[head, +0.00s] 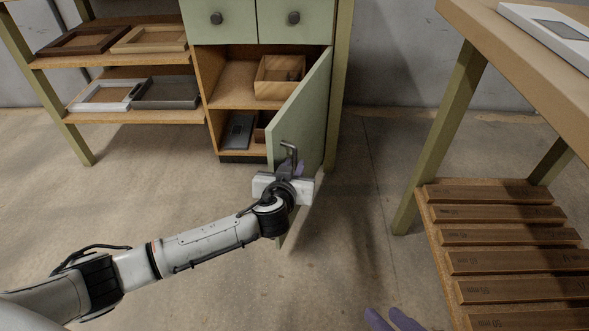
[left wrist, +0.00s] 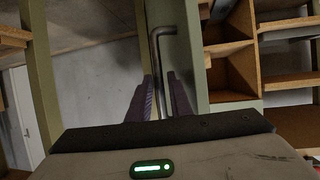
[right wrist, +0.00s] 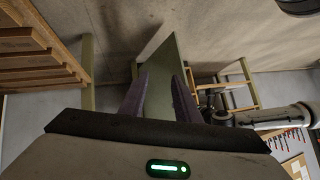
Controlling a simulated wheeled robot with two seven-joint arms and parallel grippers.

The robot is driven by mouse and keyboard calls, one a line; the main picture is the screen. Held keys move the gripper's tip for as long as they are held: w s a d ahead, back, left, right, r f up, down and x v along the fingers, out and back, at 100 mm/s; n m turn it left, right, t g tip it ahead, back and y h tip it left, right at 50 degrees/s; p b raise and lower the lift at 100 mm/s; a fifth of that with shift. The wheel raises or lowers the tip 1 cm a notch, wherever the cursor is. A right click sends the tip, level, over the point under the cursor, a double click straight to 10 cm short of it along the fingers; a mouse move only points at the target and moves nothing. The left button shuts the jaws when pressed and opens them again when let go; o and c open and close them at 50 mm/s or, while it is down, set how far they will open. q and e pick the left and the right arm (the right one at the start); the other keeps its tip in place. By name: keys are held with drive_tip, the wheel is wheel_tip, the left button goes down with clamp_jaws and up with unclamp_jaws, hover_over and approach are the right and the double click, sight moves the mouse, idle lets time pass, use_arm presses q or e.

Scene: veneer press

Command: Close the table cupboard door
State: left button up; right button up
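The green cupboard door (head: 308,110) stands swung open, hinged at its right side. The open cupboard (head: 228,88) shows two shelf levels. The door's dark bent bar handle (head: 289,148) is near its free edge; it also shows in the left wrist view (left wrist: 157,55). My left gripper (head: 288,170) is at the handle. Its purple fingers (left wrist: 161,92) stand on both sides of the bar, close together, and appear shut on it. My right gripper (head: 392,318) shows only its fingertips at the bottom of the head view. Its fingers (right wrist: 160,85) are apart and empty, pointing towards the door (right wrist: 170,95).
A wooden crate (head: 278,78) sits on the cupboard's upper level. Shelves at left hold several frames (head: 105,95). At right, a workbench (head: 480,28) has a lower shelf of several brown boards (head: 520,262). The floor between bench and door is clear.

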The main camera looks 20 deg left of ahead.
use_arm(q)
drive_tip(key=shift+x, duration=0.85)
clamp_jaws()
drive_tip(key=shift+s, duration=0.1)
drive_tip(key=shift+a, duration=0.1)
